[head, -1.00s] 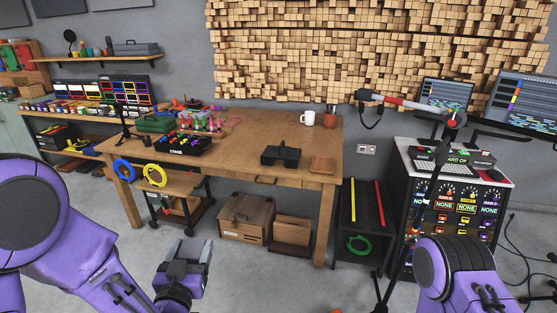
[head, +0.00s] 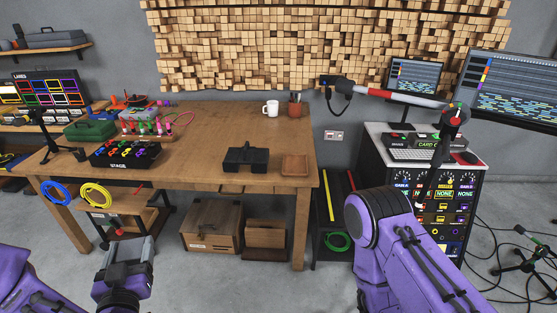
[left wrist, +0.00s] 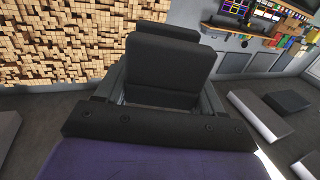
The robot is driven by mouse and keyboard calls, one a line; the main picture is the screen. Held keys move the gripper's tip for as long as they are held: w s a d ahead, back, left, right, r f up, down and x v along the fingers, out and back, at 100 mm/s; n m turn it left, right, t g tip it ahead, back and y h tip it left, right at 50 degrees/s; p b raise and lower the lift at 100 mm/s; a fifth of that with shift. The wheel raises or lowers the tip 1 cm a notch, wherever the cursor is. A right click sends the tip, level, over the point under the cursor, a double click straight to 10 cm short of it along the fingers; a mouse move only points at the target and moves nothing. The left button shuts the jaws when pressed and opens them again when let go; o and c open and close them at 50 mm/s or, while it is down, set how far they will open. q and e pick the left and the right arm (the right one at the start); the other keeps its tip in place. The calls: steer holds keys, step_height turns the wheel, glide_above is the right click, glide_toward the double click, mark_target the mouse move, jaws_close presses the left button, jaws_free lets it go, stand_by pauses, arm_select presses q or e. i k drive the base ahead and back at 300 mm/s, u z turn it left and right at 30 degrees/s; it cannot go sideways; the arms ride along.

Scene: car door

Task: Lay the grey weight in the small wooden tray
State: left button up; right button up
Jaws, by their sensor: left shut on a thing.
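The small wooden tray (head: 294,165) lies on the right front part of the workbench and looks empty. My left gripper (head: 130,254) is low in front of the bench, over the floor and apart from the tray. It is shut on a grey block, which I take to be the grey weight (head: 126,249). In the left wrist view a dark block-like shape (left wrist: 157,65) fills the space at the jaws; finger and weight are hard to tell apart there. My right arm shows at the right, but its gripper is out of view.
A black two-sided holder (head: 246,160) stands left of the tray on the workbench (head: 210,130). A white mug (head: 271,108) and a pen cup (head: 295,105) stand behind. The stage box (head: 125,152) is at the left. A microphone arm (head: 385,93) reaches in from the right.

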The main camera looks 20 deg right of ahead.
mark_target(295, 169)
steer(key=z, duration=0.65)
steer(key=i, duration=0.85)
steer(key=z, duration=0.85)
